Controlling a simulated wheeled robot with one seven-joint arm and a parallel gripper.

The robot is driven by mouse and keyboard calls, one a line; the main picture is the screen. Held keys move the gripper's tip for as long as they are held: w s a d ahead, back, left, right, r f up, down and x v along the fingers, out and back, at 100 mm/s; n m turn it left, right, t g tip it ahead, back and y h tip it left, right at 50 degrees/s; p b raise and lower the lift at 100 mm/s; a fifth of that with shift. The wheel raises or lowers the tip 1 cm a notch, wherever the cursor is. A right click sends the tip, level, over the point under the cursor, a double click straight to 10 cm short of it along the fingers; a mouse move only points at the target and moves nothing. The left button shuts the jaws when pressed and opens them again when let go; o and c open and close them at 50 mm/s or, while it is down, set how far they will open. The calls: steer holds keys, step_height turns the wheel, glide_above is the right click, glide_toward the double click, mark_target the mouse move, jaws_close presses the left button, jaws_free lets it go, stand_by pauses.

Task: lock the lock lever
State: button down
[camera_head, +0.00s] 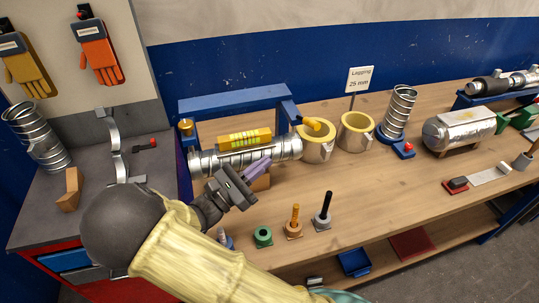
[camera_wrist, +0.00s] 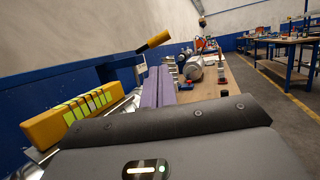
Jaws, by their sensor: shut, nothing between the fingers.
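The lock lever has a yellow grip (camera_wrist: 155,41) on a dark arm at the blue frame in the wrist view. Its orange-yellow end (camera_head: 317,124) shows in the head view by the right post of the blue frame (camera_head: 235,98). The silver spiral duct (camera_head: 285,150) lies horizontally under this frame, with a yellow level-like block (camera_head: 244,139) above it. My gripper (camera_head: 267,162) is shut and empty in front of the duct, left of and below the lever. Its purple fingers (camera_wrist: 158,85) lie together in the wrist view; the lever stands beyond them, apart.
Yellow-lined lagging rings (camera_head: 356,133) and an upright spiral duct (camera_head: 399,110) stand to the right. Pegs, one with a black rod (camera_head: 323,207), stand near the front edge. A silver tank (camera_head: 459,131) is farther right. The bench middle (camera_head: 400,190) is clear.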

mark_target(311, 124)
steer(key=p+x, duration=0.3)
steer(key=x, duration=0.9)
steer(key=shift+w+r+p, duration=0.15)
steer(key=shift+p, duration=0.2)
